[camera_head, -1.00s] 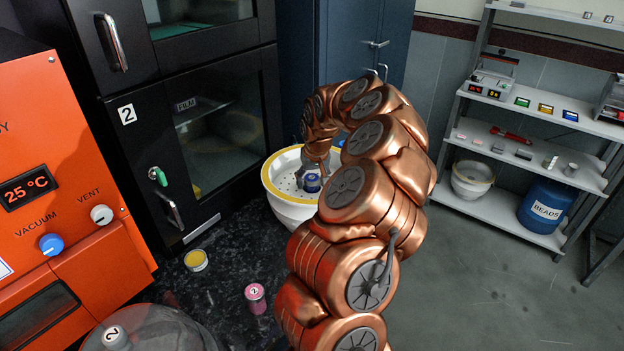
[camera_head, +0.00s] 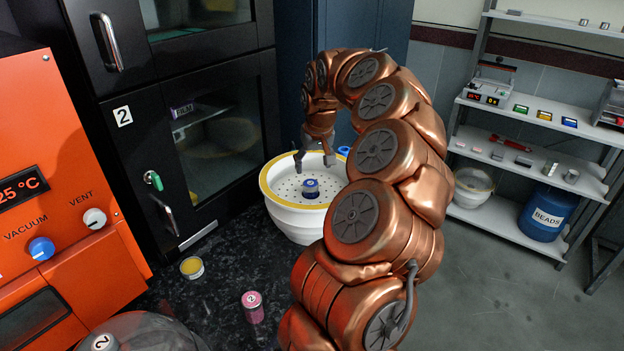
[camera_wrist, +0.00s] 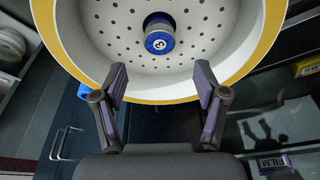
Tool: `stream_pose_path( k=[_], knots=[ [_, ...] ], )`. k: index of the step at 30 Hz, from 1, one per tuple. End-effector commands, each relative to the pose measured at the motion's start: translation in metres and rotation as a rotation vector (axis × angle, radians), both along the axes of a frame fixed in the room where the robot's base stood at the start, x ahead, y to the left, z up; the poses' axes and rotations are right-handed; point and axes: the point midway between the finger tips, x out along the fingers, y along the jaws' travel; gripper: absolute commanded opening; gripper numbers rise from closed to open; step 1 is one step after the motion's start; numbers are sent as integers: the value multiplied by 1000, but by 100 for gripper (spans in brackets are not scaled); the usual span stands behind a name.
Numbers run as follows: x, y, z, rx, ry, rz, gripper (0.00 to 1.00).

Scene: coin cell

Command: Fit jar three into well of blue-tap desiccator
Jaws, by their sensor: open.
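The blue-lidded jar (camera_head: 311,188) stands upright on the perforated plate of the white, yellow-rimmed desiccator bowl (camera_head: 291,224). In the wrist view the jar (camera_wrist: 159,43) shows a round white label that seems to read 3, in the middle of the plate. Whether it is fully down in the well is hard to tell. A blue tap shows partly at the bowl's edge in the wrist view (camera_wrist: 88,91). My gripper (camera_head: 316,163) is open and empty above the jar. In the wrist view my gripper's fingers (camera_wrist: 160,82) are spread apart, clear of the jar.
A yellow-topped jar (camera_head: 192,267) and a pink jar (camera_head: 253,306) stand on the dark bench. A clear dome lid (camera_head: 145,335) lies at the front left. The orange oven (camera_head: 60,190) and black cabinet (camera_head: 150,170) border the left. Shelves (camera_head: 530,150) stand at the right.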

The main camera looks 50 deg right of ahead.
Motion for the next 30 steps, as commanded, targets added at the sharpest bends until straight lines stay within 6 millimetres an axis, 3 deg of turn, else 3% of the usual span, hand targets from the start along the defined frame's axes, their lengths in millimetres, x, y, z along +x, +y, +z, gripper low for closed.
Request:
stream_pose_path(
  k=[6,14,17,20,25,30],
  knots=[
    [-6,2,24,-3,-3,-1,72],
    [-7,4,30,0,-1,0,72],
    [-4,13,33,1,-3,19,72],
    [3,44,40,7,-3,80,72],
    [7,137,56,23,11,248,72],
    [-22,235,57,39,69,406,72]
  ],
)
